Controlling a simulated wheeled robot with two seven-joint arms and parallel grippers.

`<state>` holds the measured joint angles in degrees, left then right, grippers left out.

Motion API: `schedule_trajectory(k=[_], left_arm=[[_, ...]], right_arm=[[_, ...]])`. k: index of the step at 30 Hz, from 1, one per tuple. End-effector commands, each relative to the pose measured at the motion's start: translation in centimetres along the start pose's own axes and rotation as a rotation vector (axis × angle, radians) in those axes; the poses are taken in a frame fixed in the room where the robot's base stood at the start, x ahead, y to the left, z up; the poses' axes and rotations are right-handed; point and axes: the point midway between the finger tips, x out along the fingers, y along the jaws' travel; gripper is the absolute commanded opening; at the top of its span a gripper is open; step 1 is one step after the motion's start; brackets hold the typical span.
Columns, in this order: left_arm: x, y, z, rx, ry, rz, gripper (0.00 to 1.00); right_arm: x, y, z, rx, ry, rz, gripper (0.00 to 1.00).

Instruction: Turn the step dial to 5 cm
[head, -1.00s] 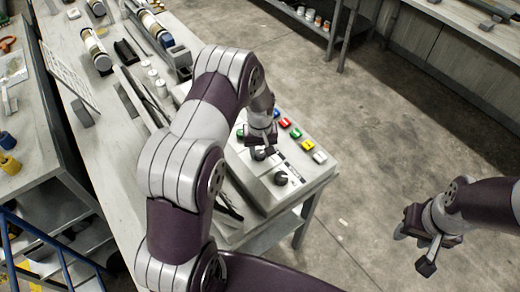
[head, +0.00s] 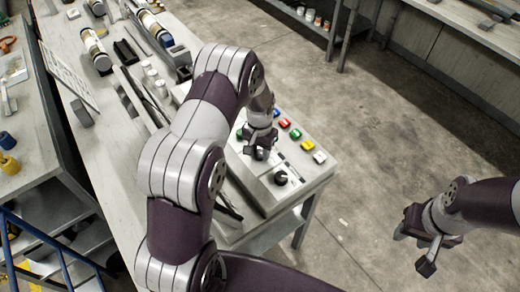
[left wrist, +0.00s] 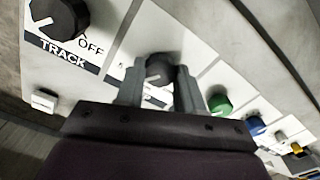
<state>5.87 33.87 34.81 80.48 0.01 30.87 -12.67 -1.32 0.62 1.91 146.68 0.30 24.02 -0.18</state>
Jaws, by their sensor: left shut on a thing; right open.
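The control box (head: 255,178) stands on the bench end in the head view, with a row of coloured buttons. My left gripper (head: 259,152) is over the panel. In the left wrist view the left gripper (left wrist: 158,85) is shut on a dark round dial (left wrist: 159,68), one finger on each side. The dial's white pointer mark shows, but its scale is hidden or too blurred to read. A second black dial (left wrist: 60,17), labelled TRACK and OFF, is at upper left; it also shows in the head view (head: 281,178). My right gripper (head: 427,250) is open and empty over the floor.
Green (left wrist: 219,102) and blue (left wrist: 256,125) buttons sit beside the held dial. Red (head: 284,123) and yellow (head: 307,145) buttons line the box's far edge. Core tubes (head: 95,48) and small white jars (head: 152,75) lie farther along the bench. Floor to the right is clear.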

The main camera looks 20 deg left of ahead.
Motion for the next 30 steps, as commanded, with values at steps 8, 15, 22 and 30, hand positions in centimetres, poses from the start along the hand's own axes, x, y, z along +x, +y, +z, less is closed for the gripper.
schedule_trajectory(k=[8,15,22,30], left_arm=[[-0.13,-0.04,-0.05,0.123,0.001,-0.001,0.07],[-0.14,-0.06,-0.06,0.164,0.001,-0.001,0.07],[-0.15,-0.07,-0.08,0.169,0.002,-0.001,0.07],[-0.14,-0.06,-0.08,0.168,0.002,-0.001,0.63]], right_arm=[[-0.02,0.00,0.00,0.000,0.000,0.000,0.43],[-0.02,0.00,0.00,0.000,0.000,0.000,0.43],[-0.01,0.00,0.00,0.000,0.000,0.000,0.43],[-0.01,0.00,0.00,0.000,0.000,0.000,0.43]])
